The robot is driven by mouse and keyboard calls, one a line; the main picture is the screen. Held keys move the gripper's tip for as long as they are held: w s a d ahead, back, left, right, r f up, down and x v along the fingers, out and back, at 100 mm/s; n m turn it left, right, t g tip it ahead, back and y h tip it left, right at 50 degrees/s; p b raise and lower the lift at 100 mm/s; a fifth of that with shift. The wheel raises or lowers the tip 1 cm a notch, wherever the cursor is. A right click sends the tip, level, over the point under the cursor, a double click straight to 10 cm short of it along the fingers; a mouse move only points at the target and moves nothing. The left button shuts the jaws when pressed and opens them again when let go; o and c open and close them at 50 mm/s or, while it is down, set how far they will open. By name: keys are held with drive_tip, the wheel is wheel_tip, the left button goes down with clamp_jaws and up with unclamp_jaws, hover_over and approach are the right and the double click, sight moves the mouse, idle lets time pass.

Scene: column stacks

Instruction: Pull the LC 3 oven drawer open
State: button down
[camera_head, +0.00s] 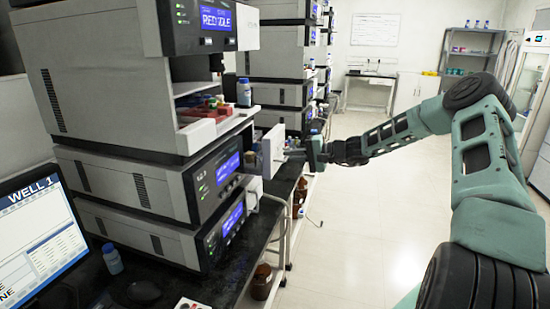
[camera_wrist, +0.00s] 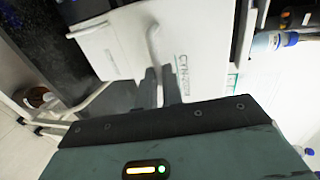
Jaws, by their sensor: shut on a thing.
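The white oven drawer front (camera_head: 273,148) stands out from the instrument stacks near the middle of the head view. I cannot tell from its label which unit it belongs to. In the wrist view, the white front (camera_wrist: 195,55) fills the upper middle, with printed lettering and a pale upright handle (camera_wrist: 153,42). My gripper (camera_head: 300,154) reaches it from the right. In the wrist view, the dark fingers (camera_wrist: 159,88) are closed at the lower part of the handle. The exact contact is partly hidden by the fingers and the gripper body.
The near instrument stack (camera_head: 120,170) stands on a black bench, with a monitor (camera_head: 45,235) at lower left. Brown bottles (camera_head: 261,282) sit below the bench. The floor (camera_head: 350,240) to the right is clear.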

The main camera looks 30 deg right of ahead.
drive_tip(key=f+v, duration=0.2)
drive_tip(key=v, duration=0.9)
drive_tip(key=s+f+v, duration=0.1)
drive_tip(key=f+v, duration=0.2)
drive_tip(key=v, duration=0.8)
drive_tip(key=shift+s+d, duration=0.25)
drive_tip(key=shift+d, duration=0.3)
drive_tip(key=shift+r, duration=0.15)
drive_tip(key=c, duration=1.6)
unclamp_jaws()
drive_tip(key=shift+o, duration=0.2)
drive_tip(key=b+v, duration=0.3)
drive_tip(key=v, duration=1.4)
drive_tip(key=shift+s, duration=0.2)
drive_tip(key=shift+d, duration=0.1)
